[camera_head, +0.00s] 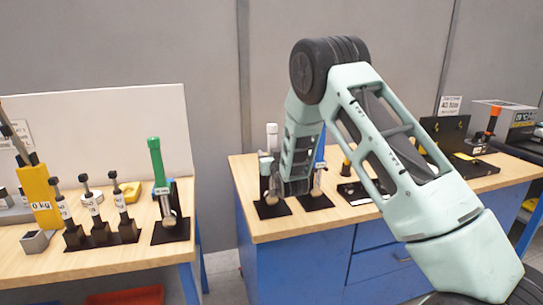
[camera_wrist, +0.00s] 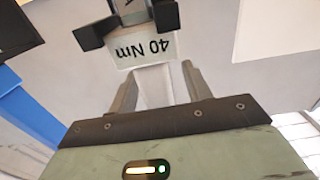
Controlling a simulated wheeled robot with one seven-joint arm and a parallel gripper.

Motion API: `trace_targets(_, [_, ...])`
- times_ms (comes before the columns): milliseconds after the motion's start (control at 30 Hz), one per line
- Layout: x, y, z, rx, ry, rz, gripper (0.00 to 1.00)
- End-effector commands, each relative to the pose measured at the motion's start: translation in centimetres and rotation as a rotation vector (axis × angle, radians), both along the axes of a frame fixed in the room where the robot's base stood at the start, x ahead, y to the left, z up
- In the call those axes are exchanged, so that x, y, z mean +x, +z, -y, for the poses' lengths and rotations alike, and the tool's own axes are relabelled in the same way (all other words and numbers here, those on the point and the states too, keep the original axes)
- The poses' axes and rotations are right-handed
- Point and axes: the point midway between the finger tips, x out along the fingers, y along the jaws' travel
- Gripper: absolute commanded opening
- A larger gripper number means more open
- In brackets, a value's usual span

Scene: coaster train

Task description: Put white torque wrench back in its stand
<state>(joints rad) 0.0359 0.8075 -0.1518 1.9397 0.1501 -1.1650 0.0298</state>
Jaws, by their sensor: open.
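The white torque wrench (camera_head: 271,135) shows as a pale upright handle at the left end of the right-hand bench. It rises above a black stand base (camera_head: 272,209). My arm hides part of it, so I cannot tell how it sits in the stand. In the wrist view, a white shaft (camera_wrist: 154,88), apparently its handle, lies between the fingers of my open gripper (camera_wrist: 160,85), with no clear contact. Beyond it are a white "40 Nm" label (camera_wrist: 145,48) and black prongs (camera_wrist: 90,36), which look like part of the stand. The gripper is largely hidden in the head view.
A blue-handled tool (camera_head: 320,148) stands close to the right of the white one on its own base. The left bench (camera_head: 100,262) carries a green-handled tool (camera_head: 156,160) and several weights. A floor gap separates the benches.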

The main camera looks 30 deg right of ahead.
Motion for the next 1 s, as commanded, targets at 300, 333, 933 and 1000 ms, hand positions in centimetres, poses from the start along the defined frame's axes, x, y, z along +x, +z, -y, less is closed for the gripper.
trace_targets(300, [-3.6, -0.2, -1.1, 0.000, 0.001, 0.003, 0.49])
trace_targets(333, [-4.3, -0.2, -1.3, 0.000, 0.001, 0.004, 0.49])
trace_targets(933, [-15.8, 0.0, -4.6, -0.001, 0.001, 0.008, 0.49])
trace_targets(1000, [-16.3, 0.0, -4.7, -0.001, 0.001, 0.008, 0.49])
